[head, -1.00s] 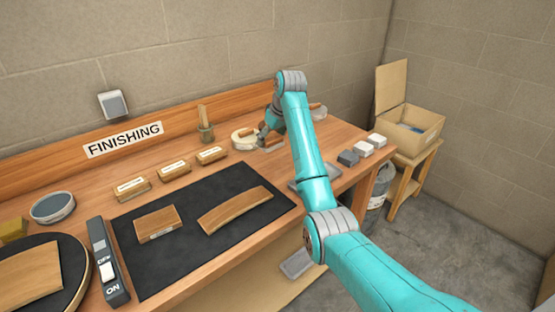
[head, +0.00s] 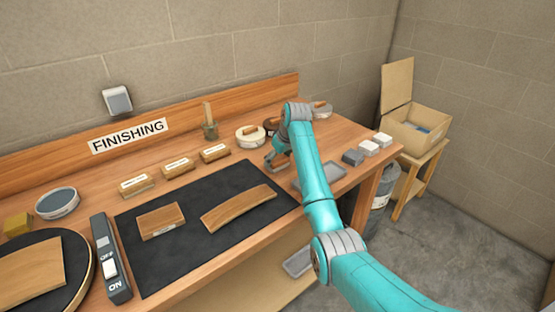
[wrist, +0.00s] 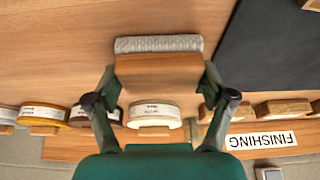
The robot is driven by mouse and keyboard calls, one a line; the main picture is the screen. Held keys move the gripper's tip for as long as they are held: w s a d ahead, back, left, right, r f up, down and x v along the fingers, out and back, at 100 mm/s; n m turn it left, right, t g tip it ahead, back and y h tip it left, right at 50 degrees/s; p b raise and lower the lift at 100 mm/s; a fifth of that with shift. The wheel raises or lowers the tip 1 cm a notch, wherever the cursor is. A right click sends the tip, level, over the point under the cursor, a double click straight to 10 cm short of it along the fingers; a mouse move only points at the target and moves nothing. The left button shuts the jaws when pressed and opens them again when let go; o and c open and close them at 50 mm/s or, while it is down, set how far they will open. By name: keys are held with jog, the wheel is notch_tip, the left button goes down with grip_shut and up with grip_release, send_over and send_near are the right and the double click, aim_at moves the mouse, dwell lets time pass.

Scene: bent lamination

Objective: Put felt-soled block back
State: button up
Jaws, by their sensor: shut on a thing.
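My gripper (wrist: 158,82) is shut on the felt-soled block (wrist: 158,72), a wooden block with a pale grey felt layer along one face. The fingers sit on its two ends in the wrist view. In the head view my gripper (head: 278,160) is over the bench, right of the black mat, with the block partly hidden by the arm. Whether the felt touches the bench top I cannot tell.
Labelled wooden blocks (head: 178,168) line the mat's back edge. The black mat (head: 185,255) holds a wooden block (head: 161,221) and a curved strip (head: 238,208). A round tin (head: 250,137) stands behind the gripper. A grey tray (head: 322,176) lies to its right.

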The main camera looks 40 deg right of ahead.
jog(key=o, duration=0.9)
jog(key=shift+f, duration=0.15)
jog(key=v, duration=1.2)
